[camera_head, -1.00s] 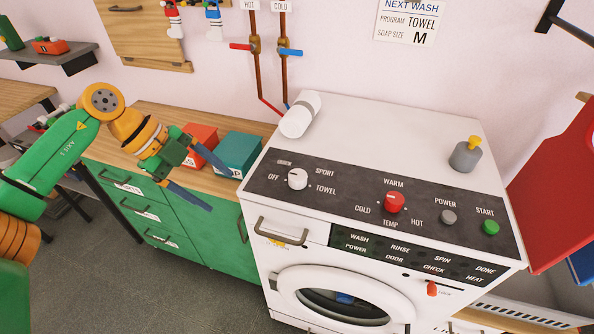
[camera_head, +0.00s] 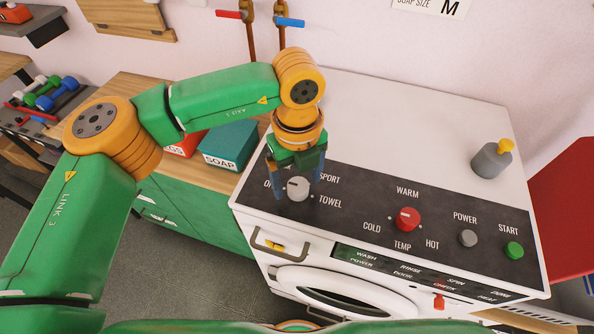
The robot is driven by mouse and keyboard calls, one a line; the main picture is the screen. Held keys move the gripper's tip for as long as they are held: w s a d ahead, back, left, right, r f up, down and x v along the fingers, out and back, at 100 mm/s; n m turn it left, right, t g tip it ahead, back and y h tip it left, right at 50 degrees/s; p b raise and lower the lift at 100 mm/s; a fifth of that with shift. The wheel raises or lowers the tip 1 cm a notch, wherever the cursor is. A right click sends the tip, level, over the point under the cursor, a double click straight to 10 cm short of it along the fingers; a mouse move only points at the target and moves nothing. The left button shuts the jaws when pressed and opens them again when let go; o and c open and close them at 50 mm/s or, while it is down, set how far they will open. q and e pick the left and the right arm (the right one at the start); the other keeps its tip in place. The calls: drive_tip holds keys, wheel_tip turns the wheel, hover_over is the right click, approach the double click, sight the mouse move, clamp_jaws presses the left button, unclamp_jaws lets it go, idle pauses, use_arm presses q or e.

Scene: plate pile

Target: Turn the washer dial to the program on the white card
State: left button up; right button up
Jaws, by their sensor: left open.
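The white program dial (camera_head: 297,189) sits at the left end of the washer's dark control panel (camera_head: 345,208), with labels SPORT and TOWEL to its right and OFF partly covered at its left. Its exact pointing direction is too small to tell. My left gripper (camera_head: 296,186) points down over the dial, open, with one blue finger on each side of it. I cannot tell whether the fingers touch it. The white card (camera_head: 430,5) on the wall is cut off by the top edge; only the soap size line with M shows. My right gripper is not in view.
The red temperature dial (camera_head: 406,219), grey power button (camera_head: 468,238) and green start button (camera_head: 513,250) lie to the right on the panel. A grey bottle with a yellow top (camera_head: 491,159) stands on the washer. A teal SOAP box (camera_head: 230,145) sits on the left counter.

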sight(298, 187)
use_arm(q)
drive_tip(key=shift+s+f, duration=0.25)
drive_tip(key=shift+f, duration=0.15)
drive_tip(key=shift+w+d+f, duration=0.1)
drive_tip(key=shift+w+f, duration=0.05)
drive_tip(key=shift+f, duration=0.25)
drive_tip(key=shift+w+f, duration=0.35)
drive_tip(key=shift+w, duration=0.35)
drive_tip(key=shift+c, duration=0.9)
drive_tip(key=shift+s+r, duration=0.1)
drive_tip(key=shift+s, duration=0.1)
drive_tip(key=c, duration=0.7)
clamp_jaws()
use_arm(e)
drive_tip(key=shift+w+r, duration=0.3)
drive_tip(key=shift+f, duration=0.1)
